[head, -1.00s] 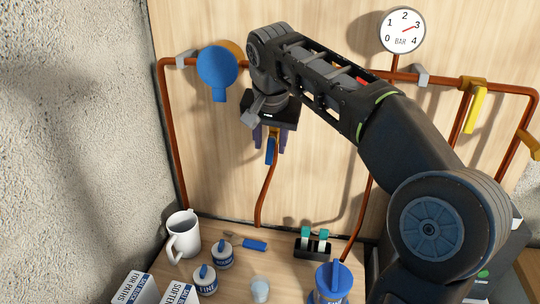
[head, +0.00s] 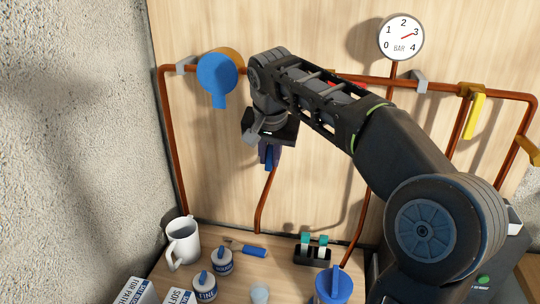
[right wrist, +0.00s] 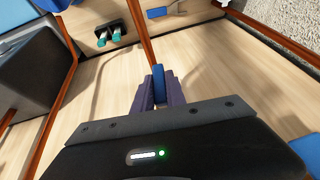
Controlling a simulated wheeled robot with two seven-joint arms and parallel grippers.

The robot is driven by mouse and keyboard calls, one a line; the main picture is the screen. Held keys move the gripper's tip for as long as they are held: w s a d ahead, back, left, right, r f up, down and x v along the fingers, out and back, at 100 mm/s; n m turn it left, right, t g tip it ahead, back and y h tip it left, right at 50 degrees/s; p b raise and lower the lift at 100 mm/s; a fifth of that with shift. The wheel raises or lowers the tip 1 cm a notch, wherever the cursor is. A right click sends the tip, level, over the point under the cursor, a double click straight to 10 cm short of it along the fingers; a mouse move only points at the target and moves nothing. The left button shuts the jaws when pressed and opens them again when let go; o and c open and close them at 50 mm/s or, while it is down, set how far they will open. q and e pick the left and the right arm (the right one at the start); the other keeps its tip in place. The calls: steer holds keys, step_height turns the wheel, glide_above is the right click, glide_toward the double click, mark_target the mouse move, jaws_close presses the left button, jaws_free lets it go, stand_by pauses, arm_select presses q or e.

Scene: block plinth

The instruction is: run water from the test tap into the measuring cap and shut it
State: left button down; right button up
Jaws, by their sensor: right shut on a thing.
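My right gripper (head: 268,157) reaches down in front of the wooden backboard. Its purple fingers are shut on a blue lever (right wrist: 158,76), which looks like the test tap's handle; the lever's lower end also shows in the head view (head: 269,158). The tap's body is hidden behind my gripper. A copper pipe (head: 265,203) runs down below it. A small translucent cup (head: 259,293), probably the measuring cap, stands on the shelf at the bottom edge of the head view. I cannot tell whether it holds water. My left gripper is not in view.
A blue valve (head: 217,76), yellow levers (head: 472,108) and a gauge (head: 401,37) are above.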

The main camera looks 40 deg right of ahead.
jaws_close()
steer(key=shift+r+g+h+p, duration=0.2)
steer(key=shift+g+h+p, duration=0.15)
steer(key=shift+p, duration=0.7)
steer(key=shift+s+d+f, duration=0.1)
steer(key=shift+f, duration=0.1)
steer(key=o, duration=0.8)
jaws_free()
